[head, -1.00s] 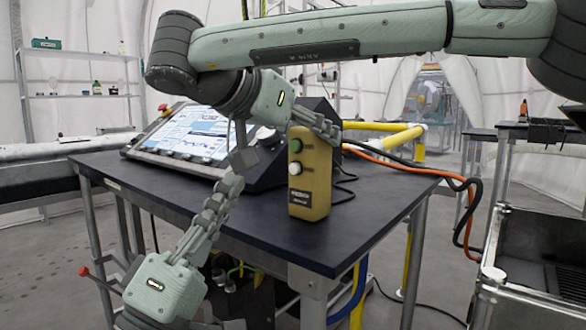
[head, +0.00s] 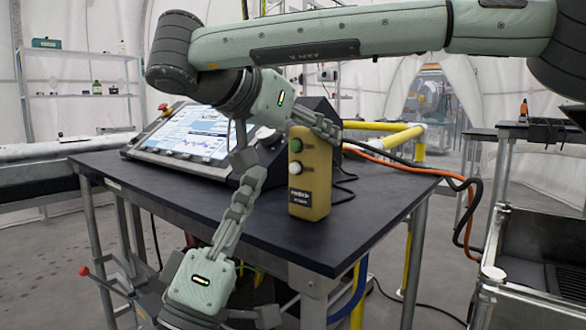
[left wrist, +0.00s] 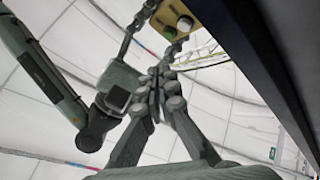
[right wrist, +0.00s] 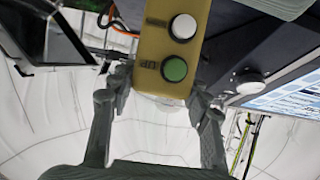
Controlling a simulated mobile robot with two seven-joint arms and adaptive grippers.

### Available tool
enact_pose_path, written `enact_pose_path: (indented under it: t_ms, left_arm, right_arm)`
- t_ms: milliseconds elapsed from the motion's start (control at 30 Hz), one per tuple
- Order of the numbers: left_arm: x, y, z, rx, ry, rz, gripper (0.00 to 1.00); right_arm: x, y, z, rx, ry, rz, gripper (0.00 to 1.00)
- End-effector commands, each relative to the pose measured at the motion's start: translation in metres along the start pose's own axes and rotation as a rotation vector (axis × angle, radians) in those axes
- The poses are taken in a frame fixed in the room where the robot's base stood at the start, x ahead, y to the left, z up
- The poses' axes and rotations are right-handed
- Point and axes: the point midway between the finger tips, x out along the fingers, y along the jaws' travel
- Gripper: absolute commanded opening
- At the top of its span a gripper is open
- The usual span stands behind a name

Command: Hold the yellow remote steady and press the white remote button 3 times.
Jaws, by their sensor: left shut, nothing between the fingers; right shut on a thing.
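The yellow remote (head: 310,195) is upright above the dark table, a green button (head: 296,145) over a white button (head: 295,168) on its front. My right gripper (head: 328,130) is shut on the remote's upper end; the right wrist view shows the remote (right wrist: 152,45) between its fingers, with the white button (right wrist: 183,27) and green button (right wrist: 174,69) uncovered. My left gripper (head: 248,168) is shut and empty, left of the remote and apart from the white button. In the left wrist view its closed fingers point up toward the remote (left wrist: 158,18).
A tilted console screen (head: 185,135) stands on the dark table (head: 275,232) behind my left fingers. Orange and black cables (head: 440,175) run off the table's right side. Tabletop right of the remote is mostly clear. A shelf (head: 80,95) stands far left.

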Motion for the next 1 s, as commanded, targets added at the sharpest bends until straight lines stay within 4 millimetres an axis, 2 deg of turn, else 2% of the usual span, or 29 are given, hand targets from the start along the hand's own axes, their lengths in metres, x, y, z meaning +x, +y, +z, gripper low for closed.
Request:
enact_pose_path:
  t_ms: [200, 400, 1000]
  left_arm:
    - [0.021, -0.015, 0.014, -0.001, 0.001, 0.0, 0.0]
    - [0.03, -0.022, 0.022, 0.001, 0.001, 0.001, 0.0]
    - [0.032, -0.023, 0.023, 0.001, 0.0, 0.0, 0.0]
  right_arm:
    - [0.0, 0.0, 0.0, 0.0, 0.0, 0.0, 0.07]
    - [0.0, 0.0, 0.0, 0.0, 0.0, 0.0, 0.07]
    - [0.0, 0.0, 0.0, 0.0, 0.0, 0.0, 0.07]
